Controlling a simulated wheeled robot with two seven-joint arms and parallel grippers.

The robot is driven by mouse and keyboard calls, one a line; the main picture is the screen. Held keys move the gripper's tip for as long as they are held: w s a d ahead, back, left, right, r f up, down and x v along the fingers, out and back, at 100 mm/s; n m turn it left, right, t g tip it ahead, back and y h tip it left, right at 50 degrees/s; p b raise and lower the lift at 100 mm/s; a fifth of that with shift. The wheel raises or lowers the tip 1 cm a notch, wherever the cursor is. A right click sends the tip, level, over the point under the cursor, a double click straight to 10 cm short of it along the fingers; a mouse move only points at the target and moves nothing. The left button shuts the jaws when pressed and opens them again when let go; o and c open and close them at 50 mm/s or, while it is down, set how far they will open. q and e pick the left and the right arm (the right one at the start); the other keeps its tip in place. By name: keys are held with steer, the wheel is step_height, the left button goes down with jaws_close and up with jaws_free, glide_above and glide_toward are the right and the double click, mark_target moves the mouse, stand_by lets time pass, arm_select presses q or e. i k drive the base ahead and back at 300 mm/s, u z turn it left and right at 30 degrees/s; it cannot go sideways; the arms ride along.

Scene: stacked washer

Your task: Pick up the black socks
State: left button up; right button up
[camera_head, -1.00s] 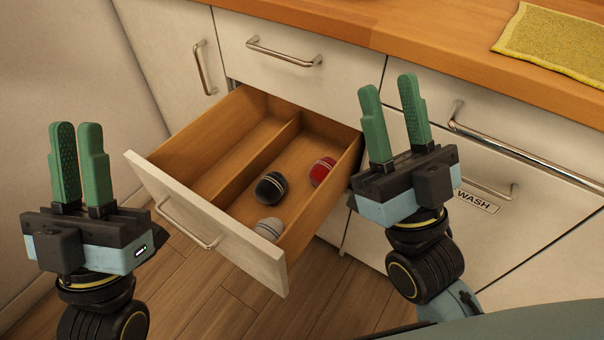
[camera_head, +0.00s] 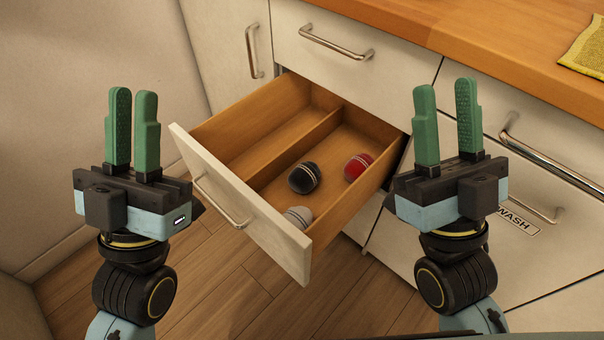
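The black socks (camera_head: 304,177) are a dark rolled ball with light stripes, lying in the right compartment of the open drawer (camera_head: 240,200). My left gripper (camera_head: 133,95) is to the left of the drawer, fingers pointing up, open and empty with a narrow gap seen at an angle. My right gripper (camera_head: 446,92) is to the right of the drawer, fingers up, open and empty. Neither gripper touches the socks.
Red socks (camera_head: 357,167) lie right of the black ones, and grey socks (camera_head: 298,216) lie nearer the drawer front. A divider (camera_head: 290,145) bounds their compartment; the left compartment is empty. A wooden counter (camera_head: 460,45) with a yellow cloth (camera_head: 585,50) is above.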

mark_target(303, 179)
steer(key=k, duration=1.5)
